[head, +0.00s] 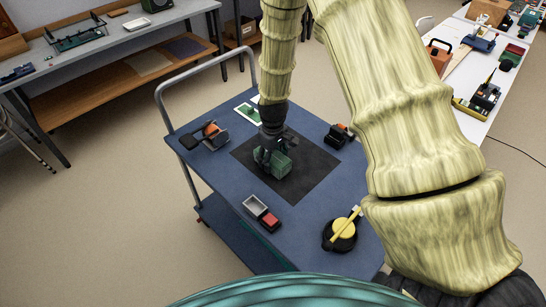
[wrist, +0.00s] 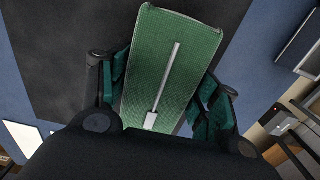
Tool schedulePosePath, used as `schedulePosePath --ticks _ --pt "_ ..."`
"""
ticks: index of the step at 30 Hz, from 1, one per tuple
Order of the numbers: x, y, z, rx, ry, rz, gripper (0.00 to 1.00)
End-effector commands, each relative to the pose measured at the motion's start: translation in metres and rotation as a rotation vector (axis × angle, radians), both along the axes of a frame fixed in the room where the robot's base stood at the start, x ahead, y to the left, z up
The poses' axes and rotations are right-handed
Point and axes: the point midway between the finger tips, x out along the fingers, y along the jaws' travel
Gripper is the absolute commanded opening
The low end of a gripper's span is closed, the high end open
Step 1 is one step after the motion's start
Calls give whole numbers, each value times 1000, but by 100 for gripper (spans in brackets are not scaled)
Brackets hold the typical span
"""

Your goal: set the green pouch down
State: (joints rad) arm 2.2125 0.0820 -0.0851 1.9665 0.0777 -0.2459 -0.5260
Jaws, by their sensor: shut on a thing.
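The green pouch (head: 279,163) is in my gripper over the black mat (head: 309,184) on the blue cart top. In the wrist view the pouch (wrist: 172,68) is a green woven block with a grey zip-like strip along it. My gripper (head: 268,157) is shut on it, with a finger on each side. The wrist view also shows my gripper (wrist: 165,90) around the pouch, with the black mat (wrist: 60,50) beyond. I cannot tell whether the pouch touches the mat; its underside is hidden.
Around the mat on the cart (head: 225,180) are an orange and black device (head: 214,132), another dark and orange one (head: 340,132), a white card with a green item (head: 247,111), a grey tray (head: 255,205), a red box (head: 270,221) and a round black and yellow thing (head: 342,234). Benches stand beyond.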

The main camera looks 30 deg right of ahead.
Motion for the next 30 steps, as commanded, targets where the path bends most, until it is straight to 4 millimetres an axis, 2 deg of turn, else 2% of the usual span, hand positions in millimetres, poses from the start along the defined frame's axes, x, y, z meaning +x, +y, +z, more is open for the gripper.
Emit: schedulePosePath --ticks 12,13,16,30 --pt "1 0 -5 0 -1 1 38" --pt "1 0 -4 0 -2 1 66" --pt "1 0 -4 -1 -1 1 83" --pt "1 0 1 0 -2 1 83"
